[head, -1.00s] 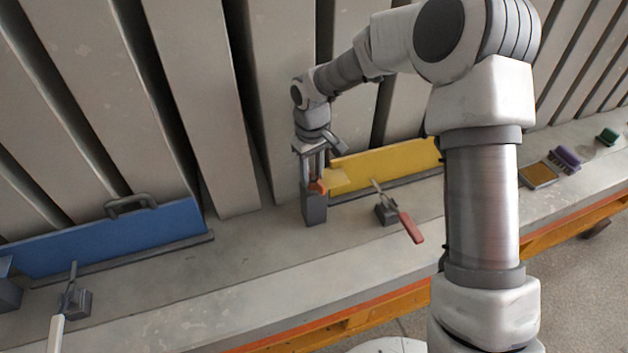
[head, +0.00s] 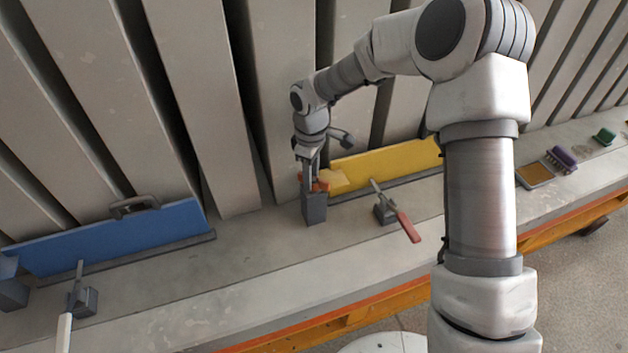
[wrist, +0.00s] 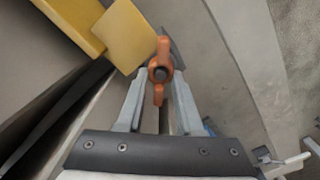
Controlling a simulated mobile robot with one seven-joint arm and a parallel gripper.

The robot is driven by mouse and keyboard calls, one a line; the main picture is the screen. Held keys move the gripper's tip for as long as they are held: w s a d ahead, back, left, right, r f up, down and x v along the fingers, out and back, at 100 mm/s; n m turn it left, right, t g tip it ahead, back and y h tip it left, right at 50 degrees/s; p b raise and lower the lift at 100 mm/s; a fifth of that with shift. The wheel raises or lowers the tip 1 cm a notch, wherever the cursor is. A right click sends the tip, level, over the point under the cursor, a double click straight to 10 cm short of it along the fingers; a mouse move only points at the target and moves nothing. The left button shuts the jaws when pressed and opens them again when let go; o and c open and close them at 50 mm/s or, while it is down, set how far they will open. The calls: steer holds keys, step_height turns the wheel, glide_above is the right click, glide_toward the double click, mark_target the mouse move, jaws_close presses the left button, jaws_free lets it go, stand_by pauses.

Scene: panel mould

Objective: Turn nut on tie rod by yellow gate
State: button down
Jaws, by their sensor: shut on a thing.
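The orange wing nut (wrist: 160,73) sits on the end of the tie rod (wrist: 161,74), which shows as a dark round end in its middle. In the head view the nut (head: 322,186) is on top of a dark grey block (head: 314,209) at the left end of the yellow gate (head: 390,160). My gripper (head: 311,180) points down over this block. In the wrist view the fingers (wrist: 158,90) are shut on the nut, one on each side. The yellow gate (wrist: 125,35) shows at upper left there. In the head view the fingers partly hide the nut.
A clamp with a red handle (head: 408,226) stands in front of the yellow gate. A blue gate (head: 110,235) and a white-handled clamp (head: 64,332) are at left. A purple brush (head: 563,157) and a green item (head: 605,136) lie at right. Tall grey panels rise behind.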

steer(key=shift+s+r+n+p, duration=0.1)
steer(key=shift+n+p, duration=0.5)
steer(key=shift+n, duration=1.1)
steer(key=shift+s+n+p, duration=0.1)
steer(key=shift+n+p, duration=0.45)
steer(key=shift+n, duration=0.15)
steer(key=shift+n+p, duration=0.3)
steer(key=shift+n, duration=0.7)
steer(key=shift+s+d+n+p, duration=0.15)
steer(key=shift+n+p, duration=0.6)
steer(key=shift+n, duration=0.45)
steer(key=shift+f+n, duration=0.2)
steer(key=shift+n, duration=0.4)
